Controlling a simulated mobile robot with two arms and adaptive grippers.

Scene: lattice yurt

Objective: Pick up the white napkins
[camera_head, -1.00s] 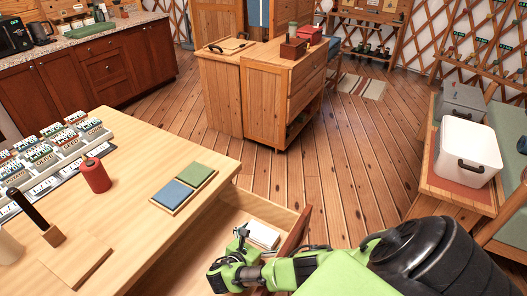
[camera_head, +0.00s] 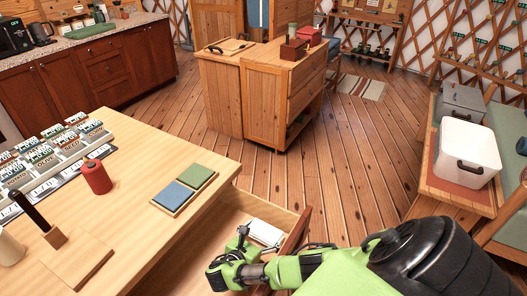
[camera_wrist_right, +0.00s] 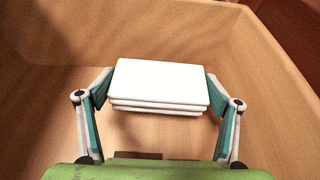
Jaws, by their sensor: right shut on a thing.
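The white napkins (camera_wrist_right: 160,80) are a neat stack of several flat layers, seen in the right wrist view. My right gripper (camera_wrist_right: 159,92) has its two teal-padded fingers on the stack's left and right sides, and it is shut on the stack. In the head view the napkins (camera_head: 266,232) show as a small white block at the open drawer (camera_head: 232,207), partly hidden by my right gripper (camera_head: 250,243). My left gripper is not in view.
The drawer's walls surround my right gripper, with its front panel (camera_head: 296,232) to the right. The table top (camera_head: 140,145) above the drawer holds a blue and a green square (camera_head: 196,176) on a tray, and a red cylinder (camera_head: 97,177). Open floor lies beyond.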

